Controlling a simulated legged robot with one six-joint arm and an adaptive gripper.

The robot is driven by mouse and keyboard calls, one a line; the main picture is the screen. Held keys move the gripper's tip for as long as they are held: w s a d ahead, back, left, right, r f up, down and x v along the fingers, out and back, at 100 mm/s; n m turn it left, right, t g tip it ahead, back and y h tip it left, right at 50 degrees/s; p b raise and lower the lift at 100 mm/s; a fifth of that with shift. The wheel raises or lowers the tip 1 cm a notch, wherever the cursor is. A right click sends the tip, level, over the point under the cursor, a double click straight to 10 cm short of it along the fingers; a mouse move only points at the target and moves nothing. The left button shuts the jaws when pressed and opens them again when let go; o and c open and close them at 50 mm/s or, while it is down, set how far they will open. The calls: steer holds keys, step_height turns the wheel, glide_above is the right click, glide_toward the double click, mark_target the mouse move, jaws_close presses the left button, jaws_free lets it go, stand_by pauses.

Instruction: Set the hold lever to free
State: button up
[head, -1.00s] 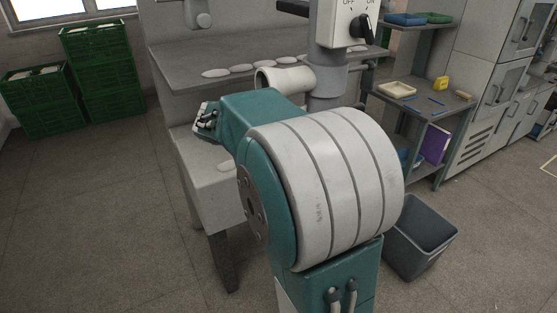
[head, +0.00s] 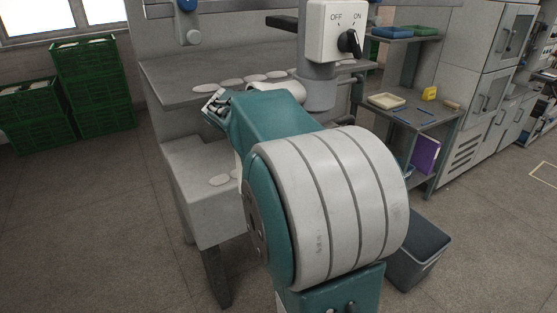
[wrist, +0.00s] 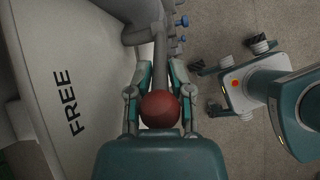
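The hold lever shows in the wrist view as a grey shaft (wrist: 168,62) ending in a red ball knob (wrist: 160,109). The knob is in front of my palm. The fingers of my gripper (wrist: 163,74) are on both sides of the knob and shaft, and they look open. I cannot tell whether either finger touches the lever. The word FREE (wrist: 68,102) is printed on the pale panel (wrist: 80,150) to the left of the lever.
The winder's shelf (head: 168,88) carries several pale discs. An OFF/ON switch box (head: 336,30) is above my arm. A grey bin (head: 418,252) stands at right, near a shelf rack (head: 418,118). Green crates (head: 92,85) stand at left. Floor at left is clear.

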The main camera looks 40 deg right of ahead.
steer(key=shift+o, duration=1.4)
steer(key=v, duration=1.1)
steer(key=shift+a+r, duration=0.25)
steer(key=shift+r, duration=0.05)
